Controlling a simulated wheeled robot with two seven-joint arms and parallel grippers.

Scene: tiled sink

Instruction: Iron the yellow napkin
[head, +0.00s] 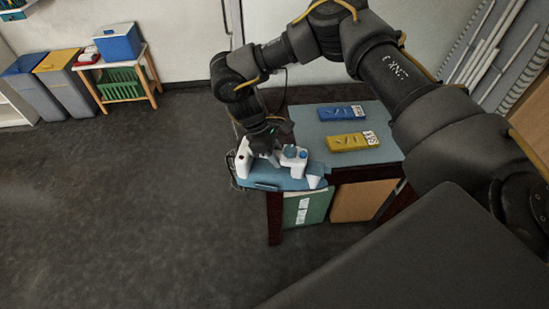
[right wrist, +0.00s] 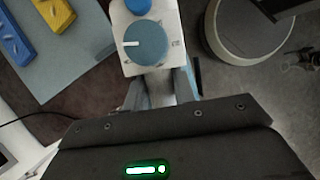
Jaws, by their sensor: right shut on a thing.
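The yellow napkin (head: 352,141) lies flat and folded on the grey-blue top of the table (head: 312,131). It also shows at the upper left of the right wrist view (right wrist: 14,38). A white iron with blue dials (head: 291,157) is at the table's front left corner, over a blue base (head: 265,177). I cannot tell whether that base is part of it. My right gripper (head: 266,153) is shut on the iron, left of the napkin. Its dial top is close up in the right wrist view (right wrist: 146,44). My left gripper is out of view.
A blue folded cloth (head: 340,112) lies behind the yellow napkin. My right arm arches over the table's back and right. A side table with a blue box (head: 118,42) and bins (head: 65,80) stand far left. The floor left of the table is clear.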

